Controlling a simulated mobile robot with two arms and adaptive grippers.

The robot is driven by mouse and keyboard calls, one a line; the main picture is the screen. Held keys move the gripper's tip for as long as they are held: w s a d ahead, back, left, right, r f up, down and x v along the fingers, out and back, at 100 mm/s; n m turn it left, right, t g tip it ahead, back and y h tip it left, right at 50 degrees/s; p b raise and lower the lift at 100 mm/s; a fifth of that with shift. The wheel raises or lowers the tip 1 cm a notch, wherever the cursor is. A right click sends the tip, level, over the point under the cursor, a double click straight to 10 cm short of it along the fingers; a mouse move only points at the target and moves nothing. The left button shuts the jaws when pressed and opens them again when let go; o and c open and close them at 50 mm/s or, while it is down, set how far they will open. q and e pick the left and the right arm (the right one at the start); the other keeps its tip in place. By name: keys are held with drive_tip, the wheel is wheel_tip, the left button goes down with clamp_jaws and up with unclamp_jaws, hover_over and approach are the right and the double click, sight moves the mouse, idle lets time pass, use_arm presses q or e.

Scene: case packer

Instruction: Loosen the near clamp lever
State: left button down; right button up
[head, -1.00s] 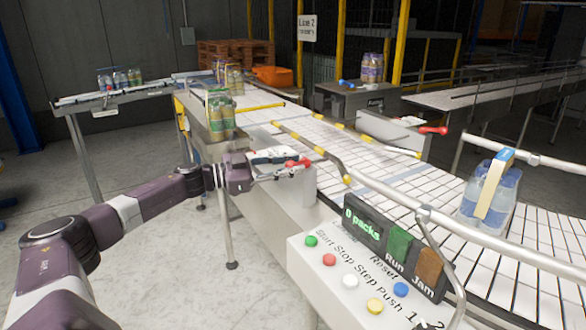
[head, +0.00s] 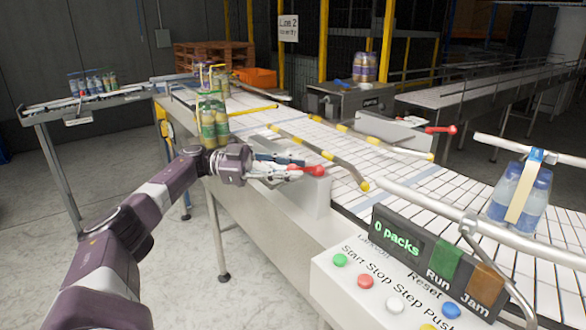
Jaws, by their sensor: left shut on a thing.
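The near clamp lever (head: 316,171) is red and sits on top of a grey block (head: 306,195) at the near side of the conveyor. My left gripper (head: 297,170) is at this lever, coming from the left, with its fingers shut on the lever's left part. The lever's right end shows beyond the fingertips, and the fingers hide the rest. A second red clamp lever (head: 441,130) is on the far side of the conveyor. My right gripper is not in view.
The white conveyor (head: 395,170) runs behind the block, with guide rails (head: 330,155) above it. A control panel (head: 385,285) with coloured buttons stands at the front right. Bottle packs (head: 213,122) stand behind my left wrist, and a bottle pack (head: 520,195) is at right.

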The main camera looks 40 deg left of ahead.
use_arm(q)
drive_tip(key=shift+f, duration=0.45)
drive_tip(key=c, duration=1.6)
unclamp_jaws()
drive_tip(key=shift+o, duration=0.3)
drive_tip(key=shift+w+a, duration=0.25)
drive_tip(key=shift+s+a+r, duration=0.15)
drive_tip(key=shift+s+a, duration=0.05)
drive_tip(key=v, duration=0.5)
drive_tip(key=shift+a, duration=0.45)
drive_tip(key=shift+s+a, duration=0.35)
drive_tip(key=shift+s, duration=0.05)
